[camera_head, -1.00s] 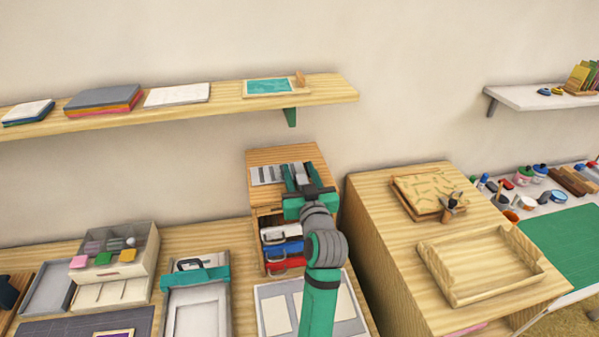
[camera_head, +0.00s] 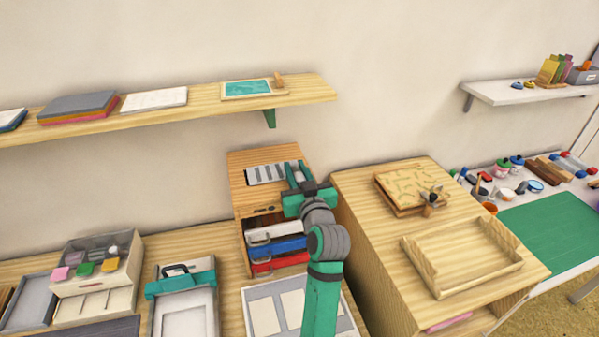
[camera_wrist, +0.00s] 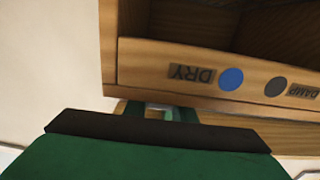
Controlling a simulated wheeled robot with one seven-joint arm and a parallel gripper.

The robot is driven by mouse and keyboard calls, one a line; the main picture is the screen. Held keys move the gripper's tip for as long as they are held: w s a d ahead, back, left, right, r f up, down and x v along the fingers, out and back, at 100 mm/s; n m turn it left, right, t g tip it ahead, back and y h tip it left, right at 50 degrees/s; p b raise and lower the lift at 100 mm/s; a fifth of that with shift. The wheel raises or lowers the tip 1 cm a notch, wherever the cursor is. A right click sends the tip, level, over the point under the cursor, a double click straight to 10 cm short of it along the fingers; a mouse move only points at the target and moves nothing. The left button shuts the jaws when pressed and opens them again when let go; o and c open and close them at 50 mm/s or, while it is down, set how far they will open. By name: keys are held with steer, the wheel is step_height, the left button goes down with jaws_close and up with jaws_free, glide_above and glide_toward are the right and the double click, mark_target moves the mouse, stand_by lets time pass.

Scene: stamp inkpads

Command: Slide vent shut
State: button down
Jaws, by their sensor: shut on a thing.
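The vent (camera_head: 268,174) is a pale plate with several grey slots on top of the wooden cabinet (camera_head: 238,192) in the head view. My gripper (camera_head: 296,172) is at the vent's right end, with its green fingers pointing toward the wall. In the wrist view, a small pale grey tab (camera_wrist: 158,107) shows between the fingers (camera_wrist: 158,112), and the gripper is shut on it. The cabinet front (camera_wrist: 205,85) there bears the labels DRY and DAMP, with a blue dot and a grey dot. My gripper hides the vent's right end.
White, blue and red drawers (camera_head: 278,245) with handles sit in the cabinet below. A taller wooden cabinet (camera_head: 370,225) with a tray (camera_head: 455,285) stands close on the right. A wooden shelf (camera_head: 200,108) runs along the wall above.

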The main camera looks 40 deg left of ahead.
steer(key=shift+w+d, duration=0.15)
steer(key=shift+w, duration=0.05)
steer(key=c, duration=1.5)
jaws_free()
steer(key=v, duration=1.1)
steer(key=shift+w, duration=0.15)
